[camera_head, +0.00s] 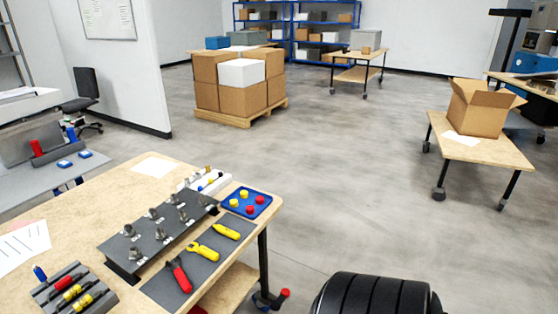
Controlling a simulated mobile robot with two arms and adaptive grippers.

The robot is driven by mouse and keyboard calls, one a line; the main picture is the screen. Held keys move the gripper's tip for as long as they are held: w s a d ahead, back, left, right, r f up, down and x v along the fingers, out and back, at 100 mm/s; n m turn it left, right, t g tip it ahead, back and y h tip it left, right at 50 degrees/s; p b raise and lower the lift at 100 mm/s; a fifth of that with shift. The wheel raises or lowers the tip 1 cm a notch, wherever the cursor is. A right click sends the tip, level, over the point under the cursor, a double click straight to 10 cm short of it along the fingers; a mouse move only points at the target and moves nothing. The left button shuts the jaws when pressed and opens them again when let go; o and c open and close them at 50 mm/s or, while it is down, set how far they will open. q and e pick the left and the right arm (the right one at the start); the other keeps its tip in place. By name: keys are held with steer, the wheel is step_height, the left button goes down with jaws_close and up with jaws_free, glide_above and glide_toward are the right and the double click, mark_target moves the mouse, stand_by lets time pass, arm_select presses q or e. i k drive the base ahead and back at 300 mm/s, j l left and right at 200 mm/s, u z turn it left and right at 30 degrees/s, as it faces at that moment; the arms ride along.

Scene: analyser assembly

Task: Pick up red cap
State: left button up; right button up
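A small blue tray (268,207) sits at the right corner of the wooden workbench (152,167). Red caps show in the tray: one red cap (260,199) on the right side and another red cap (250,209) towards the front. A yellow cap (244,194) and another yellow cap (234,203) share the tray. The caps lie apart from each other, and nothing covers them. Neither of my grippers is in view.
Left of the tray are a dark rack (128,256) with metal fittings and a grey mat with a red-handled tool (179,277) and yellow tools. A white holder (210,182) stands behind.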

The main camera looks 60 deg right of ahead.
mark_target(249, 209)
steer(key=z, duration=1.75)
